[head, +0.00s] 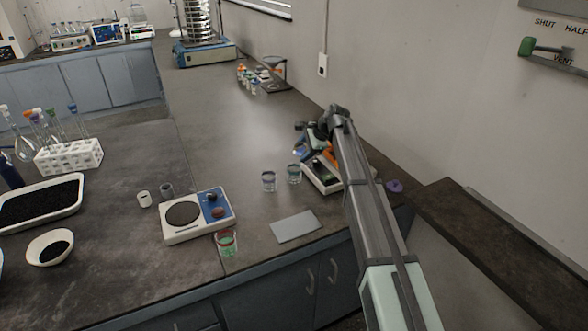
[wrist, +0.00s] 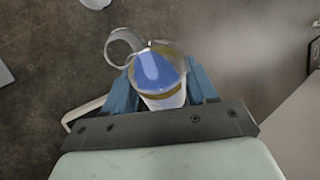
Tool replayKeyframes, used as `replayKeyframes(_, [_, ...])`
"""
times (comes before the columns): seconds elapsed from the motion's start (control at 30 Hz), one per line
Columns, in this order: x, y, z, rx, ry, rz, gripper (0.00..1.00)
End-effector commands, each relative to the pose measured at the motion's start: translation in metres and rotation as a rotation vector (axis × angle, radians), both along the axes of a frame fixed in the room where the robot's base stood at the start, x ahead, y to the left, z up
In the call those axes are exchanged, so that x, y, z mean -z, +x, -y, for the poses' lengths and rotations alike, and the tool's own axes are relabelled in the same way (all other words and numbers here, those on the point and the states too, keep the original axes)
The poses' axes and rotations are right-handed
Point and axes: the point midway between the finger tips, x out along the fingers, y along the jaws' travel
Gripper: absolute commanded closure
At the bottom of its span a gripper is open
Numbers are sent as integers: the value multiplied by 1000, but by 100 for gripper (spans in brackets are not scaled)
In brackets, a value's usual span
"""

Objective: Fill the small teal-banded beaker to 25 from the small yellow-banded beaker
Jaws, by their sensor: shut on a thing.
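My gripper (wrist: 160,88) is shut on the small yellow-banded beaker (wrist: 164,102), which has an ochre band and blue contents in the wrist view. A clear glass beaker (wrist: 112,50) stands beside and partly behind it there; its band cannot be made out. In the head view, my gripper (head: 308,146) is above the back right of the counter, and the held beaker is hard to make out. Two small glass beakers stand to its lower left: one with a greenish-teal band (head: 294,174), one with a bluish-grey band (head: 268,181). Their fill levels are too small to read.
A white device (head: 322,182) sits under my gripper. A balance (head: 182,232) with a round dark pan stands left, with a red-and-green beaker (head: 227,243) at its front edge. A grey plate (head: 296,227) lies near the counter's front edge.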

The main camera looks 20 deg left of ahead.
Motion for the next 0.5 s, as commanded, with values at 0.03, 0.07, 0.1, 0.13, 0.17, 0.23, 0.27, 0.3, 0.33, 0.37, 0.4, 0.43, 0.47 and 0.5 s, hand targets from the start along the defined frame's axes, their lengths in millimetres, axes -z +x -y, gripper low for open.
replayKeyframes(0.03, [0, 0, 0, 0, -1, 3, 76])
replayKeyframes(0.07, [0, 0, -1, -1, -2, 4, 76])
replayKeyframes(0.1, [0, 0, -1, 0, -3, 6, 76])
replayKeyframes(0.13, [0, 0, -1, -1, -4, 7, 76])
replayKeyframes(0.17, [1, 0, -1, 0, -5, 9, 76])
replayKeyframes(0.23, [1, 0, -1, 0, -6, 13, 76])
replayKeyframes(0.27, [1, 0, -1, 0, -8, 14, 76])
replayKeyframes(0.3, [1, 0, -1, -1, -8, 16, 76])
replayKeyframes(0.33, [1, 0, -1, 0, -10, 18, 76])
replayKeyframes(0.37, [1, 0, -1, 0, -10, 20, 76])
replayKeyframes(0.4, [1, 0, -1, 0, -12, 21, 76])
replayKeyframes(0.43, [1, 0, -1, 0, -13, 24, 76])
replayKeyframes(0.47, [2, 0, -1, 0, -14, 25, 76])
replayKeyframes(0.5, [2, 0, -1, 0, -15, 28, 76])
